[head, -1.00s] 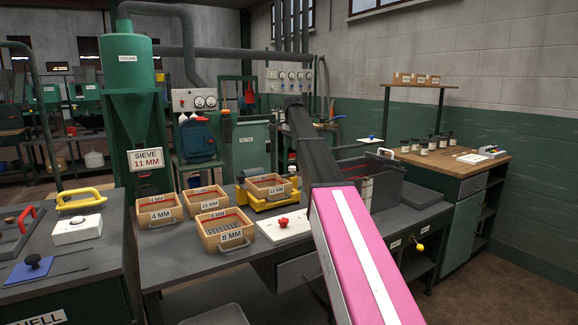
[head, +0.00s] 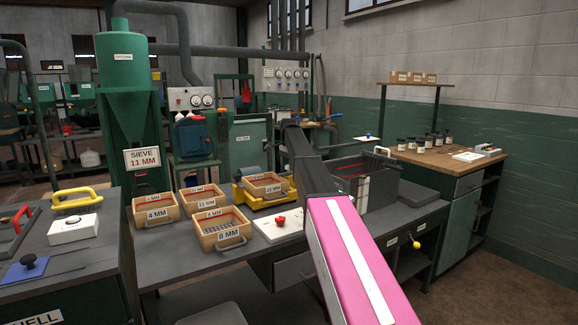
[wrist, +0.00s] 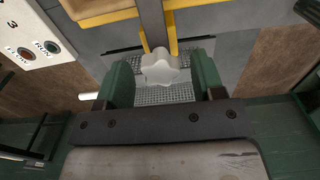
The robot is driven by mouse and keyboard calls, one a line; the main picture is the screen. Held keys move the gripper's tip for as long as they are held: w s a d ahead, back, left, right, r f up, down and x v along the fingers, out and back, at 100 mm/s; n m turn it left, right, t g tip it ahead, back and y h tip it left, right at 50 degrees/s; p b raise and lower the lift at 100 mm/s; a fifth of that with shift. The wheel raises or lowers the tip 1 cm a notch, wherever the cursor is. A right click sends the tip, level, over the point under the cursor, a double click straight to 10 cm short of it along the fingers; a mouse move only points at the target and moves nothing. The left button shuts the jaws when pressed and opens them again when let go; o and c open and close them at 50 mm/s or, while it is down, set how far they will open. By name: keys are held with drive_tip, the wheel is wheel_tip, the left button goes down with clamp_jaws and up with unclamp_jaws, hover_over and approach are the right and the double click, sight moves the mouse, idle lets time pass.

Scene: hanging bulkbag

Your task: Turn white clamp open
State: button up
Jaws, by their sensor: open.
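The white clamp (wrist: 160,67) is a pale lobed knob in the upper middle of the wrist view, in front of a grey bar between yellow strips. My gripper (wrist: 161,78) is open, with a green finger on each side of the knob. Gaps show between the fingers and the knob, and I cannot tell how deep the knob sits between them. In the head view my arm reaches over the bench, and my gripper and the clamp cannot be made out. The yellow sieve frame (head: 239,197) stands just left of my arm.
Wooden sieve boxes (head: 223,240) stand on the bench left of my arm. A white panel (head: 268,229) with a red knob lies at the front; a white RUN panel (wrist: 27,38) shows left in the wrist view. A dark open box (head: 388,180) stands right of my arm.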

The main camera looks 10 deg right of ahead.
drive_tip(key=c, duration=0.9)
drive_tip(key=shift+n, duration=0.3)
drive_tip(key=n, duration=1.3)
drive_tip(key=shift+n, duration=2.2)
